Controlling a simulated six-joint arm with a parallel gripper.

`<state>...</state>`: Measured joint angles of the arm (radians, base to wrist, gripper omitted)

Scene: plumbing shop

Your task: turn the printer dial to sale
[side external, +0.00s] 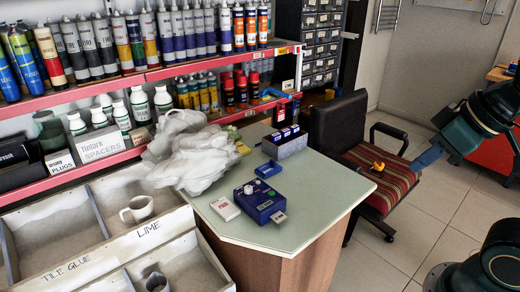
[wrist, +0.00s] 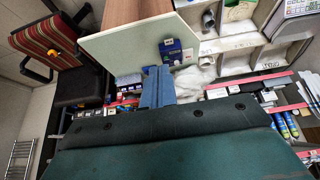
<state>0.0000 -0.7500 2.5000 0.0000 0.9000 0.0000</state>
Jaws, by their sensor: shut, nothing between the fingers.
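The printer is a blue box (side external: 258,202) on the pale green counter top in the side view. The dial's setting is too small to read. My gripper (side external: 424,160) is at the right in the side view, above the floor beside the chair, well apart from the printer. Its blue fingers (wrist: 157,78) are shut and empty.
A striped chair (side external: 375,170) stands between counter and gripper. Shelves of bottles (side external: 130,50) stand behind. The counter's right part is clear.

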